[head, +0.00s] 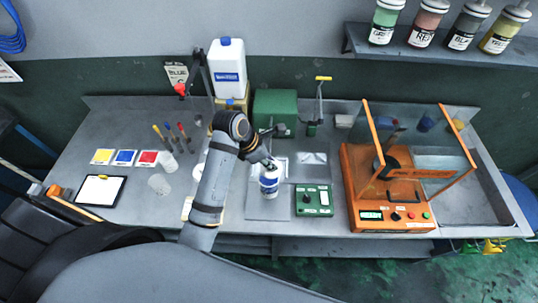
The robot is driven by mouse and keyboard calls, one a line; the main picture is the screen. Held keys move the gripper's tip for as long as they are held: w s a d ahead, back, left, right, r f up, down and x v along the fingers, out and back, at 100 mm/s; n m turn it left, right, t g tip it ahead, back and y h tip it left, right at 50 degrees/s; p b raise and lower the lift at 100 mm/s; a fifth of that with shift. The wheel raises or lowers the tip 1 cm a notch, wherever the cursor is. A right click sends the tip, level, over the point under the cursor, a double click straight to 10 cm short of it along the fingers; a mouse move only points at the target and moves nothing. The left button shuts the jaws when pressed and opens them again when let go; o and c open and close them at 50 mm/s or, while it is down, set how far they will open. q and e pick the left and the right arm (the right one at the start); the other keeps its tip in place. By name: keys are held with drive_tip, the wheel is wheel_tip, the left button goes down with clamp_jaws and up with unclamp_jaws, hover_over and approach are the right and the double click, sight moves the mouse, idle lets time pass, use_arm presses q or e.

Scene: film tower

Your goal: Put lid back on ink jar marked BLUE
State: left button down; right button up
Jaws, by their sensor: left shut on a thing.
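A small jar with a white body and blue band (269,185) stands upright on a grey plate near the middle of the bench. Its lettering is too small to read. My left gripper (269,164) comes in from the left and is right over the jar's top. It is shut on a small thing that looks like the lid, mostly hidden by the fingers. I cannot tell whether the lid touches the jar's rim. My right gripper is out of view.
A green control box (314,200) stands close right of the jar, and an orange machine with clear panels (393,215) beyond it. A white jug (227,68) stands behind my arm. A shelf (440,52) of labelled jars hangs upper right. Cups and a tablet (100,190) lie left.

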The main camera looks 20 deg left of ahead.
sight(264, 166)
use_arm(q)
drive_tip(key=f, duration=0.1)
drive_tip(key=w+a+f, duration=0.1)
drive_tip(key=shift+f, duration=0.35)
drive_tip(key=shift+a+f, duration=0.2)
drive_tip(key=shift+f, duration=1)
drive_tip(key=shift+s+d+f, duration=0.1)
drive_tip(key=shift+f, duration=0.05)
drive_tip(key=shift+d+f, duration=0.1)
drive_tip(key=shift+d, duration=0.05)
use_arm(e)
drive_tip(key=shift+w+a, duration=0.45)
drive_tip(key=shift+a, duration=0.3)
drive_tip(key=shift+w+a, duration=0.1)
